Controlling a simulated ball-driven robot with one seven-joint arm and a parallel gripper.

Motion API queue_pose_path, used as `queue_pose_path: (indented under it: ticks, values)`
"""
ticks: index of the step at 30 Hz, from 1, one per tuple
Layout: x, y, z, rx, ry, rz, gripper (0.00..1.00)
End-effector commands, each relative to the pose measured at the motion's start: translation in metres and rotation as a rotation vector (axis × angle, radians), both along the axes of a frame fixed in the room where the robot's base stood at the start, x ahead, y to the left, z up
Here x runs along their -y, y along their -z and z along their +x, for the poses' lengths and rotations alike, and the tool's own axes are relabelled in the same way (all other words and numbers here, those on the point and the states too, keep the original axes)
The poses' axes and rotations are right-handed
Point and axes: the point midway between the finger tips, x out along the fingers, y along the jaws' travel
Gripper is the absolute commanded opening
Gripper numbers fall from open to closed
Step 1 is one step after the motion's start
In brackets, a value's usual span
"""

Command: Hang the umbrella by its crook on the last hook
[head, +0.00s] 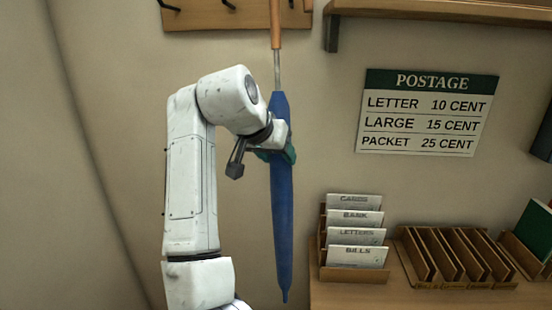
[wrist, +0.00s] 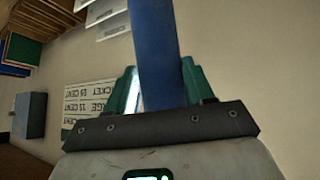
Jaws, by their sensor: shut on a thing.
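The blue furled umbrella (head: 280,210) hangs upright in the head view, tip down, with a metal shaft and a brown handle (head: 276,25) rising past the top edge. Its crook is out of view. My gripper (head: 283,154) is shut on the upper part of the blue cloth. In the wrist view the umbrella (wrist: 160,50) runs up between the green fingers of my gripper (wrist: 163,90). The wooden hook board (head: 235,17) is at the top, with dark hooks (head: 171,6) partly cut off. The handle passes in front of the board's right part; whether it touches a hook cannot be told.
A postage sign (head: 427,112) is on the wall to the right. A shelf (head: 440,10) with a bracket is at the upper right. Below it, a letter rack (head: 355,275) and an empty slotted wooden rack (head: 455,257) stand on a counter (head: 400,296). The wall around the umbrella's lower part is clear.

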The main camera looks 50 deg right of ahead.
Motion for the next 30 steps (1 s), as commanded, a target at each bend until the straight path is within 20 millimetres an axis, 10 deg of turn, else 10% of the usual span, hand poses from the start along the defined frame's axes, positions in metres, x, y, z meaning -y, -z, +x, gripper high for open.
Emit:
queue_pose_path:
  ticks: [30]
  values:
    - [0.021,0.019,0.017,0.002,0.0,0.0,0.0]
